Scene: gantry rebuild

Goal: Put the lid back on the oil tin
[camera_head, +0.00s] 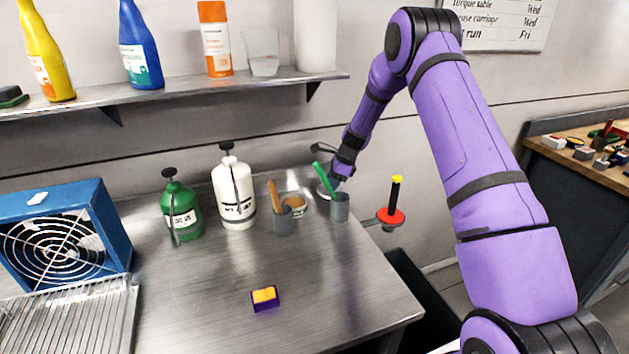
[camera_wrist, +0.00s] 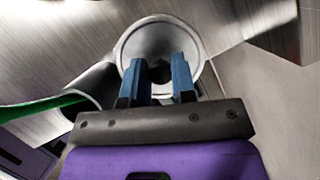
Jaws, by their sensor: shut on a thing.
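My gripper (camera_wrist: 159,75) has its two blue fingers closed at the dark middle of a round grey metal lid (camera_wrist: 190,35) in the wrist view. In the head view the lid (camera_head: 323,190) shows as a pale disc below my gripper (camera_head: 331,183), partly hidden by the green handle and the grey cup. A small round tin with a brownish top (camera_head: 296,205) stands on the bench just left of the lid; it appears to be the oil tin. The lid is apart from it. I cannot tell the lid's exact height above the bench.
A grey cup with a green handle (camera_head: 340,207) stands close to my gripper. Another cup with a wooden handle (camera_head: 283,219) stands in front of the tin. White (camera_head: 233,195) and green (camera_head: 181,210) pump bottles stand left. The bench's front right is clear beyond a yellow-purple block (camera_head: 265,298).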

